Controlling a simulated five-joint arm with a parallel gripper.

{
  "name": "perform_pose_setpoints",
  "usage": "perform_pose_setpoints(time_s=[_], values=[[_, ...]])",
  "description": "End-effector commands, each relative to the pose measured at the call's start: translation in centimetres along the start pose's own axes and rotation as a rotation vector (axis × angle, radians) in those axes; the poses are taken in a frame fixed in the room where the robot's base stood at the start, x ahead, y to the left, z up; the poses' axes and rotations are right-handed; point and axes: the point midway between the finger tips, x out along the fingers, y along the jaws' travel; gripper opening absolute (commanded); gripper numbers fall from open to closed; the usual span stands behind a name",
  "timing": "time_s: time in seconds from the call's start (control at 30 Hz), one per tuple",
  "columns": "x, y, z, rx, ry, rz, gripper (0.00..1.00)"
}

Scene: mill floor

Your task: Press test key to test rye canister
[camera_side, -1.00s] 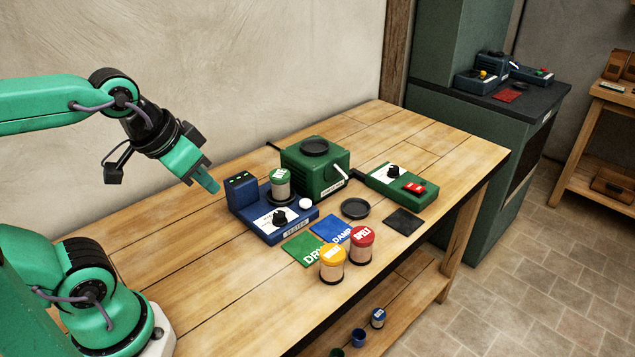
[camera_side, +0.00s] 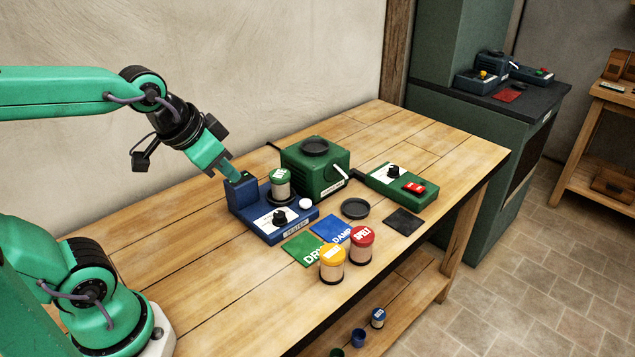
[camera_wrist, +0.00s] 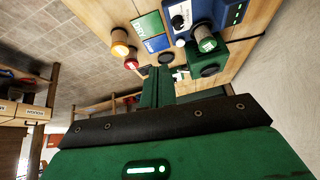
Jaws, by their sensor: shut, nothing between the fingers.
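The blue tester (camera_side: 262,228) stands on the bench, with a dark dial knob (camera_side: 280,217) on a white plate and a round white key (camera_side: 305,203) at its right corner. The rye canister (camera_side: 281,188), with a green lid, stands upright on the tester behind the dial; its lid also shows in the wrist view (camera_wrist: 207,44). My gripper (camera_side: 233,172) is shut and empty, over the tester's raised display block, left of the canister and apart from the white key. It hides part of the block's top. In the wrist view, the white key (camera_wrist: 180,43) lies beyond my fingers.
A green mill (camera_side: 315,172) stands behind the tester, and a green control box (camera_side: 400,187) with a red switch lies right. Green (camera_side: 300,247) and blue (camera_side: 329,229) mats, yellow-lidded (camera_side: 332,265) and red-lidded (camera_side: 361,246) canisters are in front. The left bench is clear.

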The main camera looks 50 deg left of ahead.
Motion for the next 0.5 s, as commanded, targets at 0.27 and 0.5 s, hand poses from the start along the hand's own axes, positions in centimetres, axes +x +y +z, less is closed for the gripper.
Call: perform_pose_setpoints(time_s=[0.27,0.5], values=[[3.4,-1.2,-3.7,0.122,0.046,-0.021,0.0],[6.5,-2.3,-6.4,0.229,0.087,-0.046,0.0]])
